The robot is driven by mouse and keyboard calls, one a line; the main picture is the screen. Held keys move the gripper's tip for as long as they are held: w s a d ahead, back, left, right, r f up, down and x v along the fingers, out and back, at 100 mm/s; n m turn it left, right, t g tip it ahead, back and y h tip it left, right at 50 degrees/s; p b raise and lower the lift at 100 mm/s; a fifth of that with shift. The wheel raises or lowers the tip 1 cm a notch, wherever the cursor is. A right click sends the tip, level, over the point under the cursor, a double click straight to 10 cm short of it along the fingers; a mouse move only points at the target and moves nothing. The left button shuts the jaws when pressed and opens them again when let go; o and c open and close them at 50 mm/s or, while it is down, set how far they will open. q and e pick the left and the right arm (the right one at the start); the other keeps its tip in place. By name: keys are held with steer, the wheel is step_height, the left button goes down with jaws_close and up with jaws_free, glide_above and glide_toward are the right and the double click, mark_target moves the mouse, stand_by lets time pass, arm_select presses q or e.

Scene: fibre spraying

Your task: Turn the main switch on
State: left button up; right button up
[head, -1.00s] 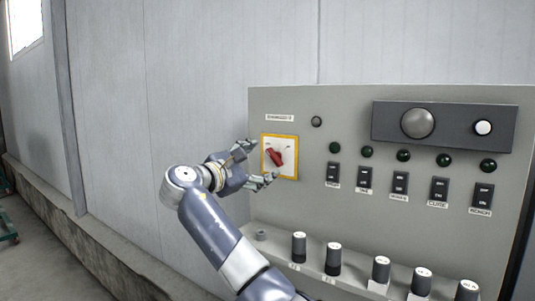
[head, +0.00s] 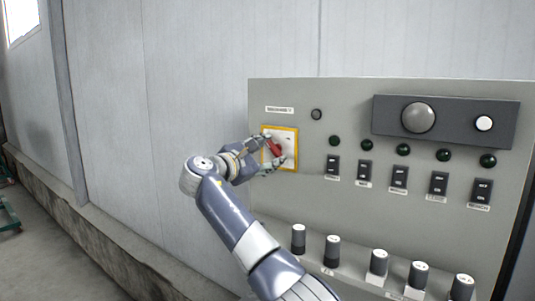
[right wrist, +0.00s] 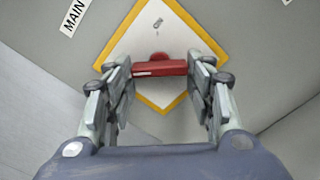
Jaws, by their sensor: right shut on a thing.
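The main switch is a red rotary handle (head: 274,147) on a white plate with a yellow border (head: 296,136), at the left of the grey control panel. My right gripper (head: 276,149) is at the plate in the head view. In the right wrist view my right gripper (right wrist: 160,70) has its two fingers at either end of the red handle (right wrist: 158,68), shut on it. The handle lies level across the picture there, while the plate (right wrist: 147,99) looks like a diamond. Part of the handle is hidden by the fingers in the head view. My left gripper is not in view.
The grey panel (head: 350,210) carries several black rocker switches (head: 333,165), dark green lamps (head: 403,150) and a row of black knobs (head: 332,250) on a lower ledge. A dark box with a large round button (head: 418,117) is at upper right. A wall stands behind.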

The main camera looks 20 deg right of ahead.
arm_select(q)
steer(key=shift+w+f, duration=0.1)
arm_select(e)
steer(key=shift+m, duration=0.3)
arm_select(q)
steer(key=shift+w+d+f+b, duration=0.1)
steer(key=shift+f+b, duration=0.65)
steer(key=shift+b, duration=0.05)
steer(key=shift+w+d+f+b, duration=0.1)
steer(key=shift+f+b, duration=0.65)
steer(key=shift+b, duration=0.05)
arm_select(e)
steer(key=shift+m, duration=8.6)
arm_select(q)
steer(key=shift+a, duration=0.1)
arm_select(e)
steer(key=o, duration=1.1)
steer(key=shift+c, duration=0.2)
steer(key=shift+r, duration=0.2)
